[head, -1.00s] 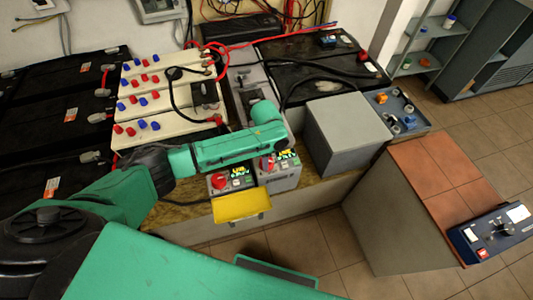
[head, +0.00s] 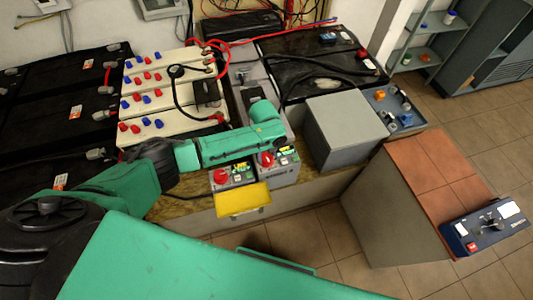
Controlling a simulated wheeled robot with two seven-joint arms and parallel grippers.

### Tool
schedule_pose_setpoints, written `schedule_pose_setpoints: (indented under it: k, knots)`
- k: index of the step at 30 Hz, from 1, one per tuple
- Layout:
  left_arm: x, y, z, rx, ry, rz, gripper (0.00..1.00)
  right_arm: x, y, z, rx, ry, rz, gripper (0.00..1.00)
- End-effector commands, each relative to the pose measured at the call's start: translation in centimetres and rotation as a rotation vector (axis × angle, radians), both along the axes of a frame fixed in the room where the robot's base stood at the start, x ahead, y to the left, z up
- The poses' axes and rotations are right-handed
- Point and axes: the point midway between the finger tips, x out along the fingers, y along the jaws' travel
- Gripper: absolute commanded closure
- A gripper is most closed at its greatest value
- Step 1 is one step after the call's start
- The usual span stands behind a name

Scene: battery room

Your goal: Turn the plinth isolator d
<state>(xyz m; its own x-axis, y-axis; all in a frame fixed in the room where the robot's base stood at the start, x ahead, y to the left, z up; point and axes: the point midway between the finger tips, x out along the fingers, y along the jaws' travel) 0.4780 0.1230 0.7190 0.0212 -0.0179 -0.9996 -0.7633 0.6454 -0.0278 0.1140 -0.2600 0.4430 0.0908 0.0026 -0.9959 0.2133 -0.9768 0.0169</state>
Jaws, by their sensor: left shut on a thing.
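My left arm reaches across from the left, over the front of the bench. My left gripper (head: 258,94), small and dark past the green wrist, points away over a narrow grey plinth (head: 241,76) between the white cells and the black battery. It is shut at the plinth; the part in its jaws, taken to be the isolator's handle, is hidden by the gripper and wrist. Its turn angle cannot be read. Two grey boxes with red knobs, a left one (head: 233,175) and a right one (head: 286,170), stand in front below the forearm. My right gripper is not in view.
White cells (head: 142,105) with red and blue caps stand left. A black battery (head: 310,62) with cables lies behind right. A grey box (head: 345,130) and a blue-grey panel (head: 403,112) stand right. A yellow tray (head: 243,199) juts out in front. A dark blue instrument (head: 487,229) sits on a tiled-top cabinet.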

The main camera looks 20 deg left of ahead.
Motion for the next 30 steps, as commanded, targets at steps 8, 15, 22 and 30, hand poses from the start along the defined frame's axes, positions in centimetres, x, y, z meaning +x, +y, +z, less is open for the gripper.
schedule_pose_setpoints:
  k: [8, 15, 22, 30]
  knots:
    - [0.13, -0.09, 0.13, -0.003, -0.004, -0.101, 0.98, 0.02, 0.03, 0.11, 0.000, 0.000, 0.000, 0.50]
    - [0.11, -0.11, 0.12, -0.004, -0.003, -0.125, 0.98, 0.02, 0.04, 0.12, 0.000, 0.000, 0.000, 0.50]
    - [0.11, -0.09, 0.12, -0.003, -0.003, -0.126, 0.98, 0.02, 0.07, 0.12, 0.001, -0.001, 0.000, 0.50]
    - [0.07, -0.06, 0.07, -0.002, -0.002, -0.125, 0.12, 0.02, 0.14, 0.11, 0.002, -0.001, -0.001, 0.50]
